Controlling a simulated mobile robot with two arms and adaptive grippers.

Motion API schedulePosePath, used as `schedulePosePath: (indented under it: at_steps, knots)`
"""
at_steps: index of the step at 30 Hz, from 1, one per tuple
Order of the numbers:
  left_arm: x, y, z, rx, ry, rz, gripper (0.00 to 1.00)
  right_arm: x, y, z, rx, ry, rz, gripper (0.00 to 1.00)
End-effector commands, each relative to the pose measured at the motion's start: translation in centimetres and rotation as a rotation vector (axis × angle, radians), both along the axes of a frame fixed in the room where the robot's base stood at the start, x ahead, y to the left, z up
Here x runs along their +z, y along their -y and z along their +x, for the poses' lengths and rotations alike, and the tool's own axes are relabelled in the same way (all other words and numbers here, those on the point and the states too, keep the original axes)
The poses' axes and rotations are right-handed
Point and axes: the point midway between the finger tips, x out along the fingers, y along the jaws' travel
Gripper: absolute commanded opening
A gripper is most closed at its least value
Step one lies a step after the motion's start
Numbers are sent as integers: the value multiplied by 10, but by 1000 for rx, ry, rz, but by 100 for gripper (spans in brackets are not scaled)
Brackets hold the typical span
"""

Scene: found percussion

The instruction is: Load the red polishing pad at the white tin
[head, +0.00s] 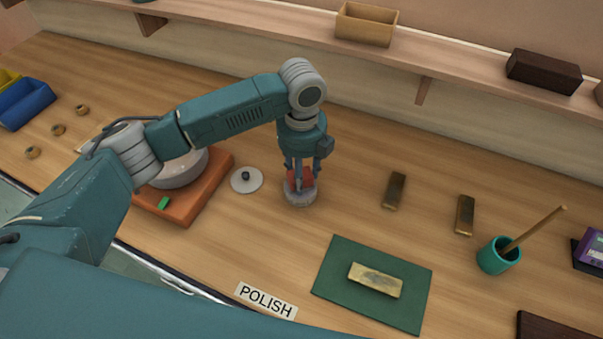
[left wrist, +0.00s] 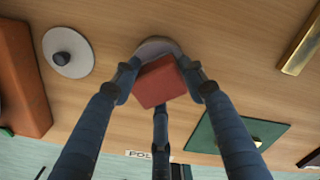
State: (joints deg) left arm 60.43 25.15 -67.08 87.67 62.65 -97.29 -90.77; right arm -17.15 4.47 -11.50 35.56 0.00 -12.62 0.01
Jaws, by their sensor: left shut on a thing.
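The red polishing pad (head: 299,180) is held between the fingers of my left gripper (head: 300,184), which points down. The pad also shows in the left wrist view (left wrist: 160,82), gripped by the three fingers. The white tin (head: 300,197) stands directly below the pad; its rim also shows behind the pad in the left wrist view (left wrist: 157,46). The pad overlaps the tin's mouth, and I cannot tell whether it touches what is inside. A pale round lid (head: 246,181) with a dark knob lies on the bench left of the tin. My right gripper is not in view.
Brass bars (head: 395,191) (head: 465,215) lie to the right, and another bar (head: 375,280) rests on a green mat (head: 335,268). A teal cup (head: 499,257) holds a stick. A white bowl (head: 182,172) sits on an orange board (head: 205,198) under my left arm. Shelf runs behind.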

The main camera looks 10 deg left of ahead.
Motion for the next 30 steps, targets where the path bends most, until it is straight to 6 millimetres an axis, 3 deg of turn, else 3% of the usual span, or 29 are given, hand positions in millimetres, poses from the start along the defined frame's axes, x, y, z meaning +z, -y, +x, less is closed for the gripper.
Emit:
schedulePosePath:
  at_steps: [30]
  knots:
    - [-5,0,0,0,1,-1,22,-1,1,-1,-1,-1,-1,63]
